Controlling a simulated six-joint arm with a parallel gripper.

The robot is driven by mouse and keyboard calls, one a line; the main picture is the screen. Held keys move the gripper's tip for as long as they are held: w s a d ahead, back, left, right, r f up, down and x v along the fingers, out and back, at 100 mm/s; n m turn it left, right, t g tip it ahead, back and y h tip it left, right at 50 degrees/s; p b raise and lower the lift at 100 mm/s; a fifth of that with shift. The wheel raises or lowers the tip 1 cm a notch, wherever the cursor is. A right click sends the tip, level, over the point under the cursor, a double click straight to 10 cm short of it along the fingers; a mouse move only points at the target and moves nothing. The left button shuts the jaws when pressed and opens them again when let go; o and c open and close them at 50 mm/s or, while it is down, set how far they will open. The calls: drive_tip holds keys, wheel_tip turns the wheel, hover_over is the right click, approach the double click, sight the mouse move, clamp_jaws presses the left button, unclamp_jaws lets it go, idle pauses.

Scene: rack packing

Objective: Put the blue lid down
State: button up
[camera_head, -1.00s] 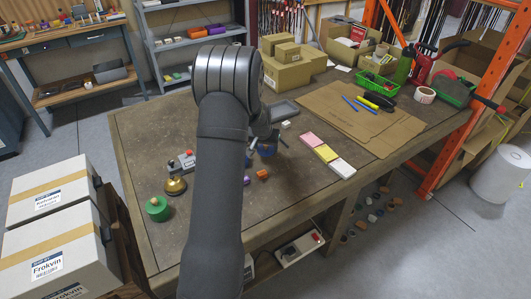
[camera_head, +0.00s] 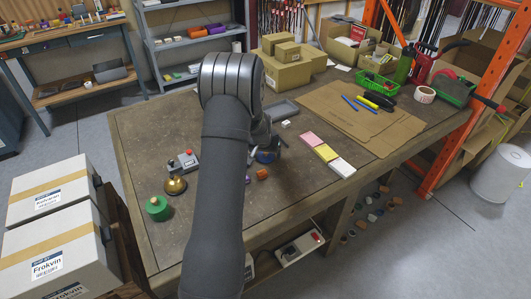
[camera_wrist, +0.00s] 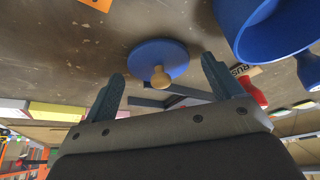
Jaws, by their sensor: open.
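The blue lid (camera_wrist: 160,57) is a round disc with a wooden knob in the wrist view. It appears to lie flat on the brown table, knob toward my camera. My gripper (camera_wrist: 162,72) is open, with one dark finger on each side of the knob and visible gaps between. A larger blue vessel (camera_wrist: 262,22) stands at the upper right of the wrist view.
An orange block (camera_head: 262,174) lies close to my gripper. A brass bell (camera_head: 175,186), a green round item (camera_head: 157,207) and a grey box with a red button (camera_head: 184,161) stand left of my arm. Pink, yellow and white blocks (camera_head: 326,153) lie to the right. Cardboard sheets (camera_head: 358,115) lie further right.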

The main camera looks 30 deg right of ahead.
drive_tip(key=v, duration=1.2)
drive_tip(key=shift+r, duration=0.15)
drive_tip(key=x, duration=1.2)
drive_tip(key=shift+f, duration=0.2)
wheel_tip(320, 180, up, 2)
drive_tip(key=shift+r, duration=0.3)
